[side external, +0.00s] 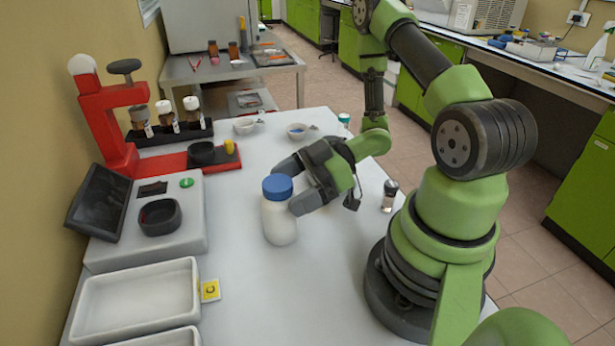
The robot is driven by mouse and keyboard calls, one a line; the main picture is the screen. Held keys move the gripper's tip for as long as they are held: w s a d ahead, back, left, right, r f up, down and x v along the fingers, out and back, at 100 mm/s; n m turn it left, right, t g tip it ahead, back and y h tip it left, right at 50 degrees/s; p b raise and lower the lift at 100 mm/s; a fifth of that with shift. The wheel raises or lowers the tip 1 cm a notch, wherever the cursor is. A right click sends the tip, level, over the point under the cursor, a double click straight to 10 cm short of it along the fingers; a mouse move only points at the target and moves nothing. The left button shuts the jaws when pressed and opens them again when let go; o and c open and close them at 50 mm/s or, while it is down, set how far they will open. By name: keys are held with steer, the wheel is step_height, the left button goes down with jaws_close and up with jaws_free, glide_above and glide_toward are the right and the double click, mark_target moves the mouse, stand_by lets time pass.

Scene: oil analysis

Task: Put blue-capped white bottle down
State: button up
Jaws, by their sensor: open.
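The blue-capped white bottle (280,220) stands upright on the white table (240,290), near the middle of the side external view. My gripper (289,184) is just behind and to the right of the bottle. Its dark fingers are open, one reaching behind the blue cap and the other beside the bottle's right side. The bottle hides part of the fingers, so I cannot tell whether they touch it.
A grey device with a dark cup (160,217) and a red stand (105,120) are on the left. White trays (135,300) lie at the front left, by a yellow tag (210,290). A small vial (389,195) stands right of my gripper. Small dishes (297,131) lie behind.

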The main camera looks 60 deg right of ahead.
steer(key=w+d+r+m+h, duration=0.2)
steer(key=w+d+r+h, duration=0.2)
steer(key=d+r+h, duration=0.35)
step_height(320, 180, up, 8)
steer(key=d+m+h, duration=0.2)
steer(key=m+h, duration=0.3)
steer(key=h, duration=0.1)
steer(key=s+a+r+m+y, duration=0.2)
steer(key=s+a+r+m, duration=0.1)
steer(key=s+a, duration=0.3)
steer(key=s+a+r+m+g+y, duration=0.1)
steer(key=s+a+r+m+y, duration=0.1)
steer(key=s+a+r+m, duration=0.2)
steer(key=s+a, duration=0.3)
steer(key=a, duration=0.1)
steer(key=shift+s+a+r, duration=0.15)
steer(key=shift+s+r, duration=0.15)
